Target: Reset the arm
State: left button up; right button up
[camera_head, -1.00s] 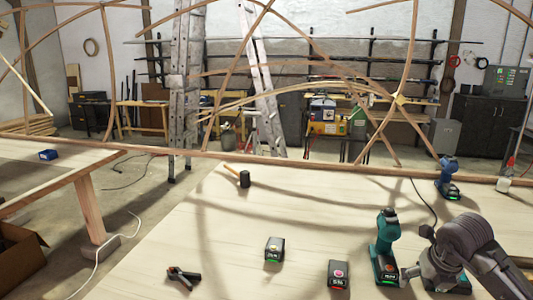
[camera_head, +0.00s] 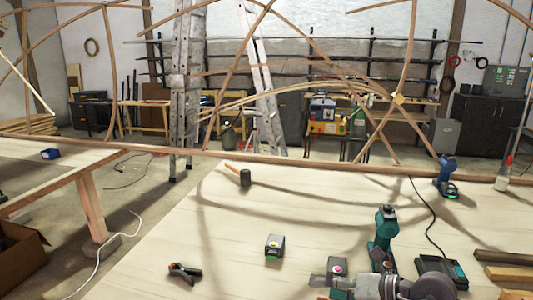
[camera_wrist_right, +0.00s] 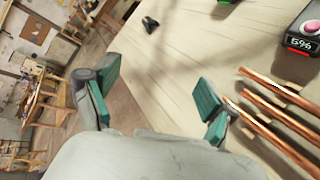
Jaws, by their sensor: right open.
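My right gripper (camera_wrist_right: 157,98) is open and empty in the wrist view, its two teal-padded fingers wide apart above the pale tabletop. Part of that battery is hidden by the gripper. The battery also shows in the wrist view (camera_wrist_right: 304,34), at top right, clear of the fingers. My left gripper is not in view.
Another battery (camera_head: 275,245), a clamp (camera_head: 185,272), a mallet (camera_head: 244,177) and a blue drill (camera_head: 447,178) rest on the tabletop (camera_head: 235,215). A black charger (camera_head: 440,270) and wooden strips (camera_head: 505,257) lie at right. Bent laths (camera_head: 300,152) arch behind. The tabletop's left middle is clear.

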jog(key=s+a+r+m+t+y, duration=0.3)
jog(key=a+r+m+t+y, duration=0.15)
jog(key=r, duration=0.35)
jog(key=d+r+m+t+h, duration=0.2)
jog(key=d+m+t+h, duration=0.45)
jog(key=m+t, duration=0.4)
jog(key=s+d+f+m+g+h, duration=0.4)
jog(key=d+f+m+g+h, duration=0.2)
jog(key=d+f+m+h, duration=0.8)
jog(key=s+a+f+m+g+y, duration=0.25)
jog(key=s+f+g, duration=0.2)
jog(key=s, duration=0.25)
jog(key=s+a+f+m+g+y, duration=0.1)
jog(key=s+a+f+g, duration=0.25)
jog(key=s+f, duration=0.3)
jog(key=s+a+f+m+g+y, duration=0.25)
jog(key=s+f+g, duration=0.2)
jog(key=s, duration=0.35)
notch_tip(320, 180, down, 25)
jog(key=s+n+g, duration=0.1)
jog(key=s+d+f+g+h, duration=0.1)
jog(key=s+d+f, duration=0.2)
jog(key=s+f, duration=1.4)
jog(key=shift+f, duration=0.15)
